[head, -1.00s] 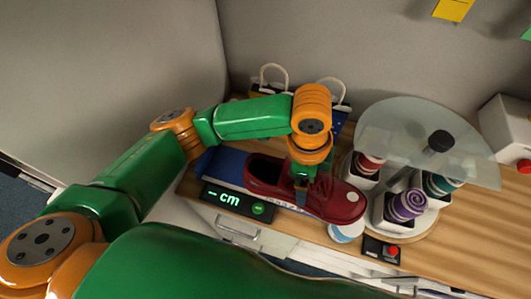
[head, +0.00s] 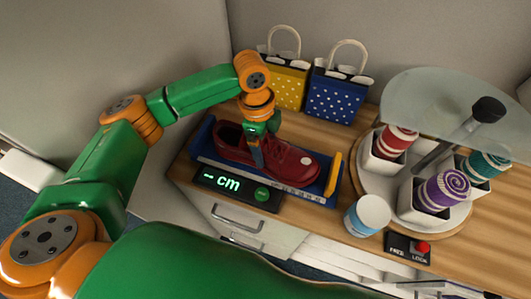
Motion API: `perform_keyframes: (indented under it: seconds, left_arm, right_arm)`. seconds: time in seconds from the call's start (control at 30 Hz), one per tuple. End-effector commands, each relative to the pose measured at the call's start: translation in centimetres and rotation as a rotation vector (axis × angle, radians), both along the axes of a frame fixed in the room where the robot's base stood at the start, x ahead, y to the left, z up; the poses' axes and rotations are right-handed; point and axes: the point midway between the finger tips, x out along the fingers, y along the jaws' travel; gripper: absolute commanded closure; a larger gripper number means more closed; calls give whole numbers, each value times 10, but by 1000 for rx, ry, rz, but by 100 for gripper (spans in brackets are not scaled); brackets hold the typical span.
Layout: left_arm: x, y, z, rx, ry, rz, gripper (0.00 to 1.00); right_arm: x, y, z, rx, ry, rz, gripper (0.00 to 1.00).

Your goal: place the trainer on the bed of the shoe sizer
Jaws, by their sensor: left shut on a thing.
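The dark red trainer (head: 292,163) is at the blue bed of the shoe sizer (head: 332,197), its toe pointing right toward the yellow end stop (head: 334,174). I cannot tell whether its sole touches the bed. The sizer's display (head: 228,184) reads "- cm" beside a green button. My left gripper (head: 258,158) comes down from above and is shut on the trainer near its middle; the fingertips are partly hidden against the shoe. My right gripper is not in view.
A yellow dotted bag (head: 287,84) and a blue dotted bag (head: 336,97) stand behind the sizer. A white round tub (head: 367,215) and a switch box (head: 408,248) stand right of it. A glass-topped carousel (head: 447,105) holds rolled socks at the right.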

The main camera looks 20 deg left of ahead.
Motion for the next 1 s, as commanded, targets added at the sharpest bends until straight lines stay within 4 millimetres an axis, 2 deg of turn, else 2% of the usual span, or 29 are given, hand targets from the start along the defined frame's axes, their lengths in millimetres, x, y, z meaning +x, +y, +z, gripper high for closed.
perform_keyframes:
  seconds: [0.27, 0.3, 0.53, 0.63, 0.9, 1.0]
  left_arm:
    - [0, 0, 1, 0, 1, 0, 87]
    - [0, 0, 1, 0, 1, 0, 0]
    - [0, 0, 2, 0, 0, 0, 0]
    - [1, 1, 13, 0, -3, 0, 0]
    - [1, 9, 87, -2, -5, 2, 0]
    - [1, 11, 107, -2, -2, 0, 0]
  right_arm:
    - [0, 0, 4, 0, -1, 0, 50]
    - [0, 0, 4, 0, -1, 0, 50]
    - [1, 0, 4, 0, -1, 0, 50]
    - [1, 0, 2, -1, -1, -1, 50]
    - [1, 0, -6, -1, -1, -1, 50]
    - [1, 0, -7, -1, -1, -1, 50]
